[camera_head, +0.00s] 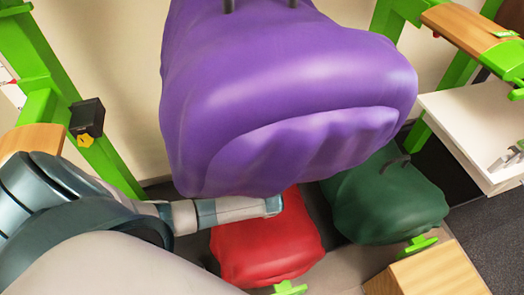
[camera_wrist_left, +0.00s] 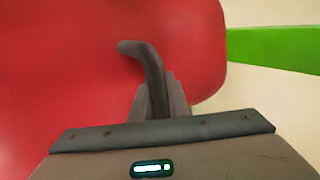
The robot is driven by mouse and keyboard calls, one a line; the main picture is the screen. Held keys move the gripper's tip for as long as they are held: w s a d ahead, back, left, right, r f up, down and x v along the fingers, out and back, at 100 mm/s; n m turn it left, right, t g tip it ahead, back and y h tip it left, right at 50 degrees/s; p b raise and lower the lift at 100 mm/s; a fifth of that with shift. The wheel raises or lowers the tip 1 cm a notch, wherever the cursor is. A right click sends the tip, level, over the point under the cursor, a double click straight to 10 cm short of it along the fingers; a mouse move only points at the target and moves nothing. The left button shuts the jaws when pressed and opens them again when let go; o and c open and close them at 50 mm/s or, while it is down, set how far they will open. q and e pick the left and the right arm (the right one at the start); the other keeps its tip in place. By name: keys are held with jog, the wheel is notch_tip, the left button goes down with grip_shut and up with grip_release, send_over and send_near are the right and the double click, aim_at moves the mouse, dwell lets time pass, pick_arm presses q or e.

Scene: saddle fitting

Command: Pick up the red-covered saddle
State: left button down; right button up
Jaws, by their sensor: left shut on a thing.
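The red-covered saddle (camera_head: 268,248) sits low in the middle of the head view, its upper part hidden behind a purple-covered saddle. In the left wrist view its red cover (camera_wrist_left: 60,80) fills the left and middle, with a dark curved handle (camera_wrist_left: 150,62) standing out from it. My left gripper (camera_wrist_left: 160,98) is shut on that handle. In the head view my left arm reaches in from the left, and its wrist end is at the red saddle's top edge; the fingertips are hidden there. My right gripper is not in view.
The large purple-covered saddle (camera_head: 290,85) looms close above the red one. A green-covered saddle (camera_head: 388,205) sits to the right. A wooden block (camera_head: 430,273) is at lower right, a white table (camera_head: 478,125) farther right. Green posts (camera_head: 50,60) stand at left.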

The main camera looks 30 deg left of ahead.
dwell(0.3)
pick_arm(q)
jog(key=shift+r, duration=0.15)
jog(key=shift+w+r, duration=0.1)
jog(key=shift+r, duration=0.4)
notch_tip(320, 180, up, 9)
dwell(0.5)
